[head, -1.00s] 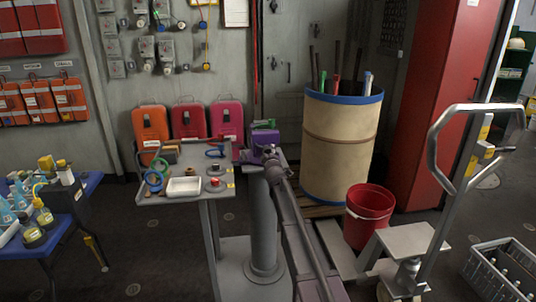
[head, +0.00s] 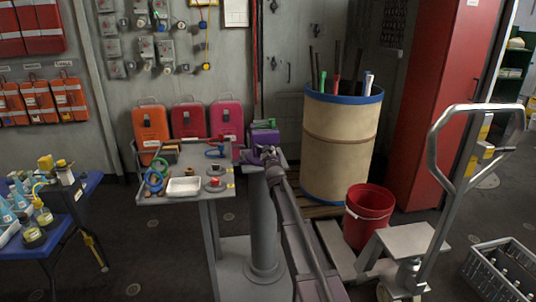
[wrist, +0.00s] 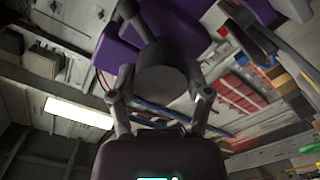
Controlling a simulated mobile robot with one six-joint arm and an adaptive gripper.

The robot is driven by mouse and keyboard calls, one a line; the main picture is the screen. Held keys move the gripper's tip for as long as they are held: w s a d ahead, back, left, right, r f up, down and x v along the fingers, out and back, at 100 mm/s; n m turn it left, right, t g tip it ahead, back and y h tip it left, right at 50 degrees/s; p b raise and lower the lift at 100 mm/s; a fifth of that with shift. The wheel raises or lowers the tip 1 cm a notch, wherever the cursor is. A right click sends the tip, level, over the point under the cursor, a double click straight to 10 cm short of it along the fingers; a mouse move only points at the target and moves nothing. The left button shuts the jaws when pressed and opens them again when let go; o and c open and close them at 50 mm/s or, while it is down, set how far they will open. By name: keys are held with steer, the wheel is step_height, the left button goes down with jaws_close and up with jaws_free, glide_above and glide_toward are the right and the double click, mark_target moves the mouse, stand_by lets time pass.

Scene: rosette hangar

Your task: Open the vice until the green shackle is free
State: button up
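The purple vice (head: 262,137) stands on a grey pedestal at the right end of the grey bench, and its purple body fills the top of the wrist view (wrist: 185,30). The green shackle (head: 263,123) shows at the top of the vice, at its jaws; the jaw gap is too small to make out. My gripper (head: 268,155) is at the near side of the vice. In the wrist view its fingers stand apart on either side of the vice's grey round screw end (wrist: 160,75) with its bar (wrist: 135,18). Whether they grip it is unclear.
The bench top (head: 200,205) holds a white tray (head: 184,187), coloured rings and small parts. A tan drum (head: 340,145) and a red bucket (head: 368,215) stand to the right. A pallet truck (head: 435,180) is further right, a blue table (head: 75,215) at left.

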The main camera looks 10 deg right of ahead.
steer(key=c, duration=0.5)
steer(key=n, duration=1.2)
steer(key=shift+s+n, duration=0.1)
steer(key=shift+n, duration=1.4)
